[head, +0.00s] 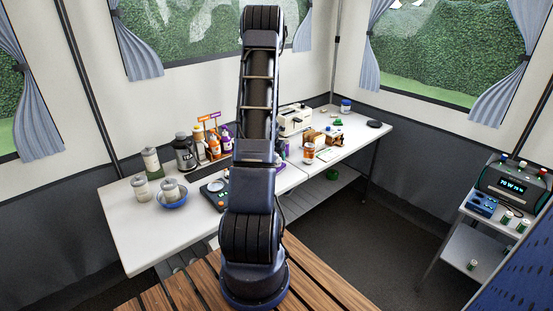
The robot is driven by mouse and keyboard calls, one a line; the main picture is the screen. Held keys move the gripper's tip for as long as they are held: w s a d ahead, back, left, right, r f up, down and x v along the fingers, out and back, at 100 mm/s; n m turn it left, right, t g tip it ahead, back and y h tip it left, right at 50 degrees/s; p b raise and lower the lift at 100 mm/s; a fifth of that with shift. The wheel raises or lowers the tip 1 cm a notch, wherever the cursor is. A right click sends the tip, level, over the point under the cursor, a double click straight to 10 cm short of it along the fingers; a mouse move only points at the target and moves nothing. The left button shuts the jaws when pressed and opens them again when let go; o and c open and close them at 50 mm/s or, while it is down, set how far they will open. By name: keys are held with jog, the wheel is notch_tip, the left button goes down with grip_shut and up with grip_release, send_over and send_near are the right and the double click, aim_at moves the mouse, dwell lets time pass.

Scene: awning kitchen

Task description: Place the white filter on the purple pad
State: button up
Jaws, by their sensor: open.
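I cannot pick out the white filter for certain. My arm rises through the middle of the view and covers part of the table. My gripper does not show.
A dark jar (185,152) and several bottles (213,144) stand left of my arm, with a black scale-like device (214,193) in front. A white machine (294,119) stands at right. The table's front left is bare. A side stand (467,243) holds a dark device (513,180).

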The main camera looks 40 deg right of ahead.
jog(key=s+a+r+m, duration=0.2)
jog(key=a+r+m, duration=0.2)
jog(key=a+r, duration=0.55)
jog(key=s+a+r+m+t, duration=0.15)
jog(key=a+r+m, duration=0.25)
jog(key=a+r, duration=0.6)
jog(key=s+a+r+m, duration=0.2)
jog(key=a+r+m, duration=0.1)
jog(key=a+r, duration=0.65)
jog(key=s+a+r+m+y, duration=0.1)
jog(key=s+a+r+m, duration=0.1)
jog(key=s+a, duration=0.4)
jog(key=s+a+r+m+t+y, duration=0.1)
jog(key=s+a+r+m, duration=0.2)
jog(key=s+a+m, duration=0.2)
jog(key=s+a+r+m+y, duration=0.2)
jog(key=s+a+r+m, duration=0.1)
jog(key=s+a, duration=0.4)
jog(key=shift+s+a+r+m, duration=0.15)
jog(key=shift+a+m, duration=0.5)
jog(key=shift+m, duration=0.05)
